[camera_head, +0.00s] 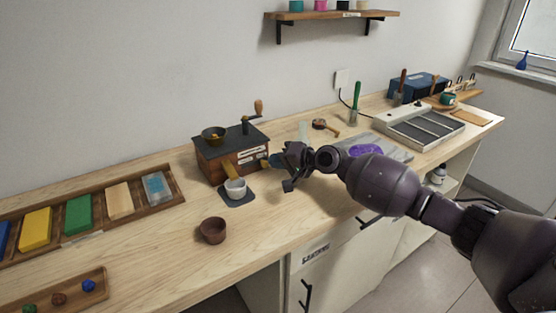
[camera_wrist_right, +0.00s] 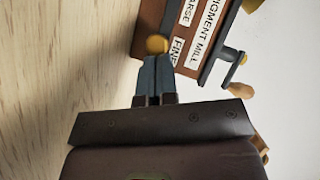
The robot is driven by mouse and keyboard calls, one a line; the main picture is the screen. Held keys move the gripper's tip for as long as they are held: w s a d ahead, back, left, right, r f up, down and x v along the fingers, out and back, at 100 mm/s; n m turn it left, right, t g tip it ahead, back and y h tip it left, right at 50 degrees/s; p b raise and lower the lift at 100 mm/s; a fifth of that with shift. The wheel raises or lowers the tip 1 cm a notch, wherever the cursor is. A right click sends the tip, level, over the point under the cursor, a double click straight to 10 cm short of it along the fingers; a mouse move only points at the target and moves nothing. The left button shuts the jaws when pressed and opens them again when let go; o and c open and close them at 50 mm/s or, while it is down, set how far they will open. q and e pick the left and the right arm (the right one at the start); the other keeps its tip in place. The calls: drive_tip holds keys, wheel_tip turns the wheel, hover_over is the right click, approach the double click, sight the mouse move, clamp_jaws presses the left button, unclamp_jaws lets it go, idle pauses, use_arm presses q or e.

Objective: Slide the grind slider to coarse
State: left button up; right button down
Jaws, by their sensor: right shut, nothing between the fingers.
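The pigment mill (camera_head: 228,158) is a wooden box with a dark top, a bowl and a crank, standing against the wall. It also shows in the right wrist view (camera_wrist_right: 205,60), with labels reading "PIGMENT MILL", "FINE" and part of "COARSE". A yellow round knob (camera_wrist_right: 157,45) sits on its front by the "FINE" label. My right gripper (camera_head: 271,162) is at the mill's right front. In the right wrist view its fingers (camera_wrist_right: 155,75) are shut and empty, tips right at the knob; I cannot tell whether they touch it. My left gripper is out of view.
A white cup (camera_head: 236,188) on a dark mat stands under the mill's spout. A brown bowl (camera_head: 214,231) is in front. A tray of coloured blocks (camera_head: 150,204) lies left. A stone slab with purple powder (camera_head: 366,150) lies right of my gripper.

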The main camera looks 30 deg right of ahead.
drive_tip(key=a+p, duration=0.1)
drive_tip(key=a, duration=0.1)
drive_tip(key=a+r+p, duration=0.1)
drive_tip(key=a, duration=0.1)
drive_tip(key=shift+s+p, duration=0.2)
drive_tip(key=shift+p, duration=0.15)
drive_tip(key=shift+a+f, duration=0.15)
drive_tip(key=shift+a, duration=0.1)
drive_tip(key=shift+a+f, duration=0.15)
drive_tip(key=shift+f, duration=0.2)
drive_tip(key=shift+r, duration=0.15)
